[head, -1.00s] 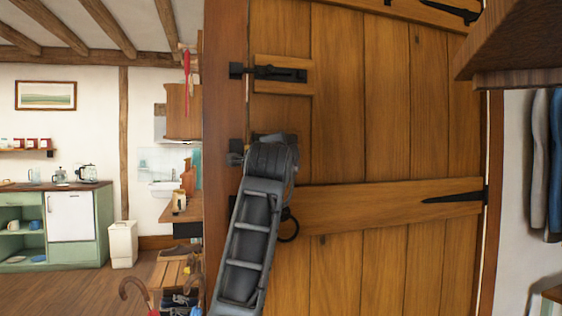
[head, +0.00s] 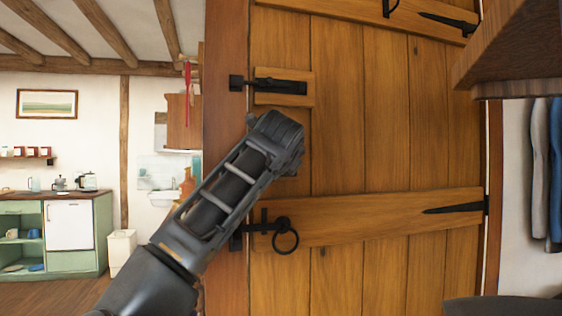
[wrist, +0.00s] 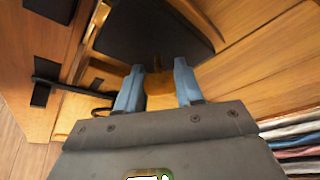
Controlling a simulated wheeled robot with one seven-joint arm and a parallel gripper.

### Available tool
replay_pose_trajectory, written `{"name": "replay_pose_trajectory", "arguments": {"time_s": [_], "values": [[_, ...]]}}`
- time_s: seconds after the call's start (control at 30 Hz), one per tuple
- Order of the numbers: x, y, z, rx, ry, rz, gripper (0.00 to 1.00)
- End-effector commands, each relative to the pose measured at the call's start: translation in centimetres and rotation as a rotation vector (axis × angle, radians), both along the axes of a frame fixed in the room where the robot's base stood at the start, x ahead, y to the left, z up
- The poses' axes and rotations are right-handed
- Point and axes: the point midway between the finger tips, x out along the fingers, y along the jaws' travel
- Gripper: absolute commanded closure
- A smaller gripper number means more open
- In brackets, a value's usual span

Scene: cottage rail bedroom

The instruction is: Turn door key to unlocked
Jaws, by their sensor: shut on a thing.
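The brass-brown key (wrist: 158,84) shows in the wrist view, sticking out of a dark lock case (wrist: 150,35) on the wooden door (head: 390,150). My gripper (wrist: 159,69) has its two blue fingers on either side of the key and is shut on it. How far the key is turned is not clear. In the head view my arm's dark link covers the lock, key and fingers. The door looks closed.
A black bolt (head: 278,86) is above the lock area. A black ring handle (head: 286,240) hangs below it. A wooden shelf (head: 515,50) juts in at upper right, with hanging clothes (head: 545,165) beneath. A kitchen area lies left.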

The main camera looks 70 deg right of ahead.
Motion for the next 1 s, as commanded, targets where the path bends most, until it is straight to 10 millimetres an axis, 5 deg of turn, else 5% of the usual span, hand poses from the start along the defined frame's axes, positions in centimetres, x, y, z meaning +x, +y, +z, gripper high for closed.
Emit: {"name": "replay_pose_trajectory", "arguments": {"time_s": [1.0], "values": [[-0.06,-0.03,-0.22,0.540,-0.621,-0.003,0.94]]}}
